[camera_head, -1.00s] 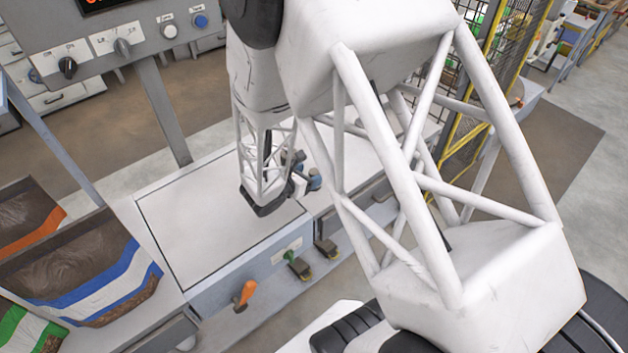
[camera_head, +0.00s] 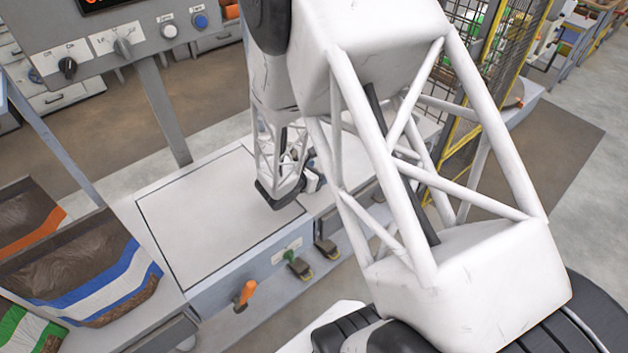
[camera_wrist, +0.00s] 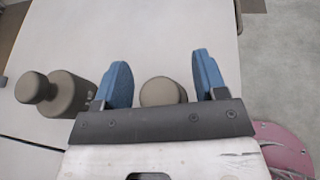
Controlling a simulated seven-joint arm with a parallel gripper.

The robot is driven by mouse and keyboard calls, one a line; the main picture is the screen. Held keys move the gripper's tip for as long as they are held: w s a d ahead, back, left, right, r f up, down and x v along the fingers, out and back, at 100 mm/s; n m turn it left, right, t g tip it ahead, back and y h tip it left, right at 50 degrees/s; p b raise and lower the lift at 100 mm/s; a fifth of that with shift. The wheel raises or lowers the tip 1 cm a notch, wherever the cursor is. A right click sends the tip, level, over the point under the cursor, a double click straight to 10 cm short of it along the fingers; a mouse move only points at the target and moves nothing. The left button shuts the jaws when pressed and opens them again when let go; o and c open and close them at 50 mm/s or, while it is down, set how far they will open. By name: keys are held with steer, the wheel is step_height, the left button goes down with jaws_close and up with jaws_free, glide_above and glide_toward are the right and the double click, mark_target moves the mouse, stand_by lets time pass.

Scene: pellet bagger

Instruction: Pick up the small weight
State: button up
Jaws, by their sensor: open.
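In the wrist view a grey-brown rounded weight (camera_wrist: 162,91) shows between the two blue fingers of my gripper (camera_wrist: 162,78). The fingers are open, with a gap on both sides of the weight, and its lower part is hidden behind the dark gripper bar. A second grey-brown weight (camera_wrist: 68,93), with a knob at its left end, is outside the left finger. I cannot tell for sure from the picture which is the small one. In the head view my arm hides both weights and most of the gripper.
A pale worktop (camera_head: 205,220) lies under and left of my arm. Open bags (camera_head: 75,270) stand at left. A control panel (camera_head: 120,45) rises behind. A pink object (camera_wrist: 285,145) is at the lower right.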

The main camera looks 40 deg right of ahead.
stand_by(0.3)
jaws_close()
stand_by(0.3)
steer(key=shift+r, duration=0.1)
step_height(320, 180, up, 28)
stand_by(0.8)
stand_by(0.5)
